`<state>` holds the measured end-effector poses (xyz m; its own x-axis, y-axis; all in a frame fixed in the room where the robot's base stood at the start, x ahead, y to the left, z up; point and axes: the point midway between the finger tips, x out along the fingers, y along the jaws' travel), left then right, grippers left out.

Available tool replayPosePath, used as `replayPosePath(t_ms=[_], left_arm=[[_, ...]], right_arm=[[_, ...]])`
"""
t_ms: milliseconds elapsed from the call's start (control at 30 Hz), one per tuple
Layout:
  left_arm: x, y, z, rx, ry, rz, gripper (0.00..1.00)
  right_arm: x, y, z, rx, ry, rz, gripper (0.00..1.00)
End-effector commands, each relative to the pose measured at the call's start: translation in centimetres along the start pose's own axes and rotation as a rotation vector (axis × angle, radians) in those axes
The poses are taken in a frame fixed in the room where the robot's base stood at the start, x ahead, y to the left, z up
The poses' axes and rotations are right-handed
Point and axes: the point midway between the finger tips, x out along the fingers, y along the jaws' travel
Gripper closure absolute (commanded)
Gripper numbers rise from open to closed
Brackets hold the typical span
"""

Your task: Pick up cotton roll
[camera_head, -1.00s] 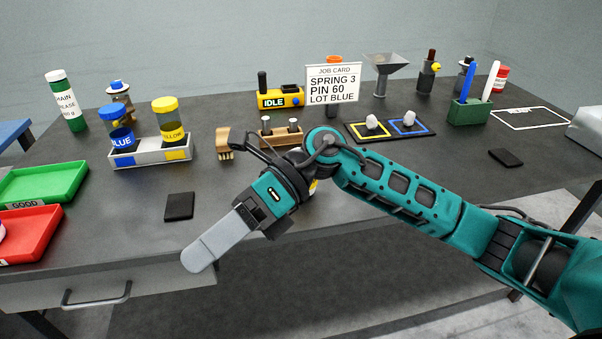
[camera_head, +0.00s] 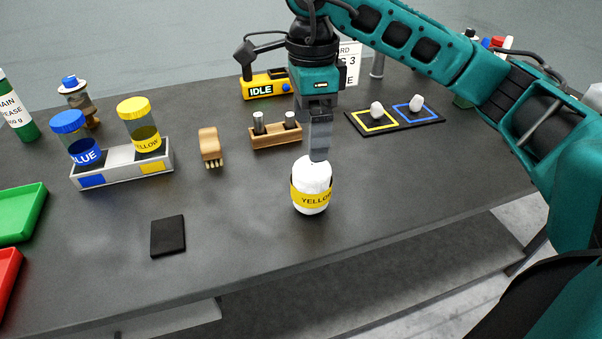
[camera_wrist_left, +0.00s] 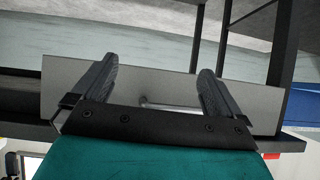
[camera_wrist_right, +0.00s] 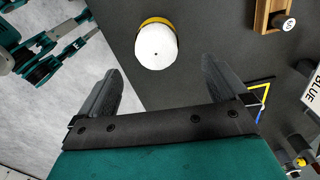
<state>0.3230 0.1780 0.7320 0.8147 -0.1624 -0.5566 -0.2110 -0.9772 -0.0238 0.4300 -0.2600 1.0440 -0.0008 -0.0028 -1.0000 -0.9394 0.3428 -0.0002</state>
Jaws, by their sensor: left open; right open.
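The cotton roll (camera_head: 312,190) is white with a yellow band marked YELLOW and stands upright on the dark bench top. My right gripper (camera_head: 319,150) points down at the top of the roll in the head view. Its fingers look edge-on there, and the lower tip overlaps the roll's top edge. In the right wrist view my right gripper (camera_wrist_right: 160,68) is open and empty. The roll's white end (camera_wrist_right: 156,47) shows ahead, between the lines of the two fingers. My left gripper (camera_wrist_left: 157,68) is open and empty in its wrist view, facing a grey drawer front (camera_wrist_left: 150,92).
A small wooden holder (camera_head: 276,135) with two pins and a brush (camera_head: 210,146) stand behind the roll. A rack (camera_head: 122,168) with blue and yellow jars is at left, a black pad (camera_head: 168,236) in front. Bench around the roll is clear.

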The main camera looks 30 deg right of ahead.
Motion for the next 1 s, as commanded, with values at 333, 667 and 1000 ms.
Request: replayPosePath(t_ms=[333,667,1000], left_arm=[[-0.3,0.3,1.4,-0.003,-0.025,0.004,0.00],[-0.4,0.3,1.3,-0.003,-0.025,0.004,0.00],[0.0,0.2,0.6,-0.001,-0.011,0.003,0.00]], right_arm=[[6.1,0.1,0.0,-0.001,0.001,0.004,0.00],[9.5,0.3,-0.1,-0.001,0.001,0.006,0.00],[12.1,0.2,-0.1,-0.002,-0.002,0.002,0.00]])
